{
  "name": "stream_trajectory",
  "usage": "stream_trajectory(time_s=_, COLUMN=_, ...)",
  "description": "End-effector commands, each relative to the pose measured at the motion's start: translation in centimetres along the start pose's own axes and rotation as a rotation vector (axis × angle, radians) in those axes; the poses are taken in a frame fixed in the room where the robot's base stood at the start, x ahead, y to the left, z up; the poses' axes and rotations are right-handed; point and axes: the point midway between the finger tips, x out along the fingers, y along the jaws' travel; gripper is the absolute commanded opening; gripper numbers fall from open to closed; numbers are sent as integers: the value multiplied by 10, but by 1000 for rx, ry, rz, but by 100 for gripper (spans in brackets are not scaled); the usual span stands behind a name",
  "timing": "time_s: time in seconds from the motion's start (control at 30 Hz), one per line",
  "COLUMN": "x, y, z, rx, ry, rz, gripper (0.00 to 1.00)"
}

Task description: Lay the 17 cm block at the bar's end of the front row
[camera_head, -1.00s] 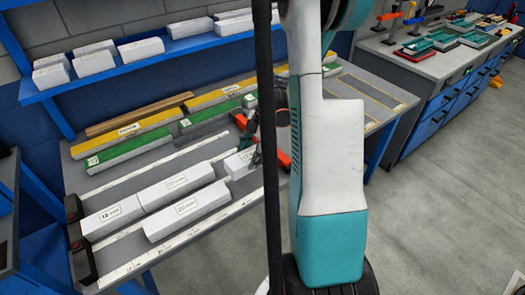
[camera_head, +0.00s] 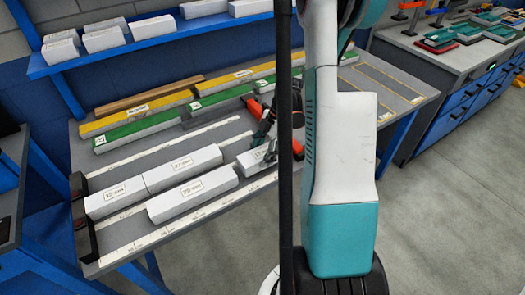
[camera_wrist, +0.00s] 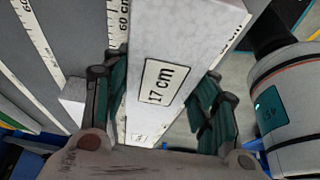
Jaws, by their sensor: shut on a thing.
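The white block labelled 17 cm (camera_wrist: 190,40) is between the two finger pads of my gripper (camera_wrist: 165,85) in the wrist view, and the gripper is shut on it. In the head view the same block (camera_head: 252,161) shows partly under my gripper (camera_head: 266,146). It is near the right end of the long white bar (camera_head: 192,194) in the front row. I cannot tell whether block and bar touch, or whether the block rests on the table (camera_head: 215,215). My arm hides the area to the right.
Two white blocks (camera_head: 118,197) (camera_head: 182,169) lie end to end behind the front bar. Green (camera_head: 140,131) and yellow (camera_head: 140,116) bars lie farther back. Printed scales (camera_head: 135,247) run along the table. Dark stops (camera_head: 86,238) stand at the left. A blue shelf (camera_head: 150,46) holds white blocks.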

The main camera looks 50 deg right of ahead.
Motion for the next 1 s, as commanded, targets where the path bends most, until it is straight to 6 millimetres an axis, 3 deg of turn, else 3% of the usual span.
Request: stream_trajectory(time_s=1.0, x=15, y=0, z=6, rx=0, ry=0, rz=0, gripper=30)
